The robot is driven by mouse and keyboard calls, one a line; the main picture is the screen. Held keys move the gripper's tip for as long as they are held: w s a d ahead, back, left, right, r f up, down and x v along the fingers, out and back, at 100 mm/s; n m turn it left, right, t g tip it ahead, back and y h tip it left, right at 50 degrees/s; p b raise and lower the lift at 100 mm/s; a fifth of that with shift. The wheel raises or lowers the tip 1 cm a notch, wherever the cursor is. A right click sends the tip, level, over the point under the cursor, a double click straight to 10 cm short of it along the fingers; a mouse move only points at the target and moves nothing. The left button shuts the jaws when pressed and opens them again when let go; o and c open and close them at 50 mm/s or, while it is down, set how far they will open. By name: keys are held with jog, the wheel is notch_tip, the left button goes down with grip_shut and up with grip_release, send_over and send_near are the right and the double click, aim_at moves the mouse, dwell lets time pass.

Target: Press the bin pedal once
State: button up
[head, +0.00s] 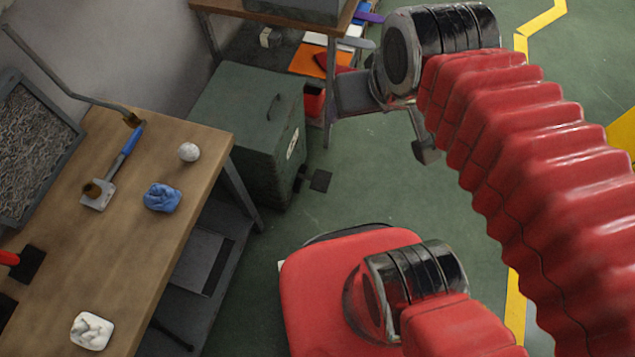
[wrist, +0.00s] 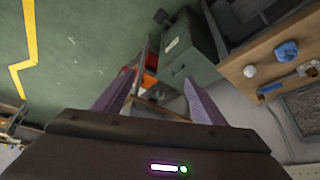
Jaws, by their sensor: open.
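The dark green bin (head: 235,115) stands on the floor in the head view, its lid down, with a handle and a white label. Its small black pedal (head: 320,180) sticks out low at the front right. In the wrist view the bin (wrist: 190,48) appears tilted at upper centre, with the pedal (wrist: 161,16) near the top edge. My gripper (wrist: 158,78) is open and empty, its two purple-grey fingers spread. It is apart from the pedal, which lies beyond the fingertips. In the head view my arm hides part of the area right of the bin.
A wooden workbench (head: 215,150) stands left of the bin, with a blue cloth (head: 162,197), a white ball (head: 189,152) and a brush-like tool. A shelf table (head: 275,12) with orange and red items stands behind.

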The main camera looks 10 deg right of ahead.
grip_shut()
dwell(0.6)
dwell(0.9)
